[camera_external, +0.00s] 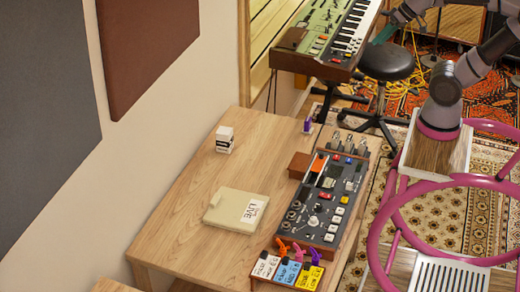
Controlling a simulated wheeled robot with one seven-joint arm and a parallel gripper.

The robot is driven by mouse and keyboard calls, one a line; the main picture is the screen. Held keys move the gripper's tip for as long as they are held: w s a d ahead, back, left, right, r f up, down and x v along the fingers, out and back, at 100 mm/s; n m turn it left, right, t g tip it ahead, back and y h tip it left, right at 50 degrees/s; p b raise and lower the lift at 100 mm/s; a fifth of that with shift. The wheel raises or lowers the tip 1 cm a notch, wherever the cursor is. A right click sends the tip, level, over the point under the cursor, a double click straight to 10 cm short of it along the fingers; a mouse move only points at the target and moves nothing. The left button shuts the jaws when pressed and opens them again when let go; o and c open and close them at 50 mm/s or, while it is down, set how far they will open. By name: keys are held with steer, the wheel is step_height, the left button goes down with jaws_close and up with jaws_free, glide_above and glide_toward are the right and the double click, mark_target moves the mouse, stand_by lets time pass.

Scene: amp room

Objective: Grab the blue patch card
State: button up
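The blue patch card (289,272) stands in a small wooden holder at the near end of the wooden table. A white card (266,266) is on its left and a yellow card (307,277) on its right. Orange and purple clips or cables rise just behind the cards. My gripper (383,34) seems to be the teal part at the top right, near the black stool and keyboard, far from the cards.
A mixer-like device (325,200) lies on the table (172,222) just behind the cards. A cream "LIVE" box (232,210) and a small white box (225,139) sit left of it. A black stool (387,62) and a keyboard (330,35) stand beyond the table.

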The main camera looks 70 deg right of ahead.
steer(key=w+a+f+m+g+y, duration=0.1)
steer(key=w+a+f+g+y, duration=0.25)
steer(key=a, duration=0.75)
steer(key=w+a+f+m+g+y, duration=0.25)
steer(key=w+a+f, duration=0.25)
steer(key=a, duration=0.5)
steer(key=w+a+f+m+g+y, duration=0.1)
steer(key=w+a+f+g+y, duration=0.3)
steer(key=a, duration=0.7)
steer(key=w+a+f+m+t, duration=0.1)
steer(key=w+a+f+m, duration=0.15)
steer(key=a+f, duration=0.7)
steer(key=m+t+y, duration=0.1)
steer(key=m+t, duration=0.1)
steer(key=m, duration=0.5)
glide_toward(288, 270)
steer(key=w+d+r, duration=0.2)
steer(key=d+r, duration=0.1)
steer(key=d, duration=0.2)
steer(key=x, duration=1)
steer(key=shift+s+f, duration=0.2)
steer(key=shift+f, duration=0.1)
steer(key=shift+a, duration=0.1)
jaws_close()
